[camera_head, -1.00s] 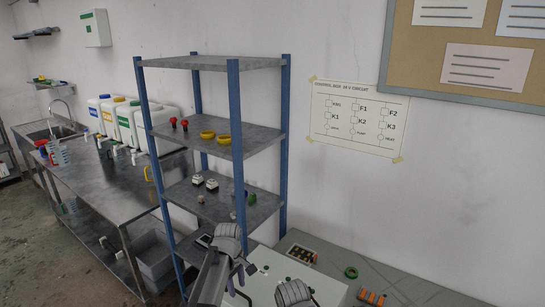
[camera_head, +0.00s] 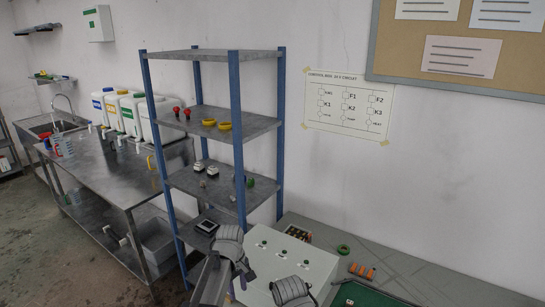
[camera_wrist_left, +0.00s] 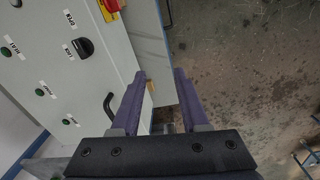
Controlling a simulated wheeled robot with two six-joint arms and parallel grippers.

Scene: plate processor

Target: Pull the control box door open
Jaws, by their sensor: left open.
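The white control box (camera_head: 296,252) stands at the lower middle of the head view, with its front mostly hidden by my arms. In the left wrist view its door face (camera_wrist_left: 40,95) carries a black knob (camera_wrist_left: 83,47), a red and yellow switch (camera_wrist_left: 110,8), several small green round parts and a black handle (camera_wrist_left: 108,104). My left gripper (camera_wrist_left: 160,76) is open, its purple fingers pointing along the box's edge. The handle lies beside the left finger, not between the fingers. I cannot tell whether they touch, or whether the door is ajar. My right gripper does not show.
A blue-posted shelf (camera_head: 240,123) stands left of the box. Right of the box, a bench (camera_head: 400,267) bears a green ring (camera_head: 344,249), orange parts (camera_head: 362,271) and a green mat (camera_head: 362,296). Bare floor (camera_wrist_left: 235,80) shows to the right in the wrist view.

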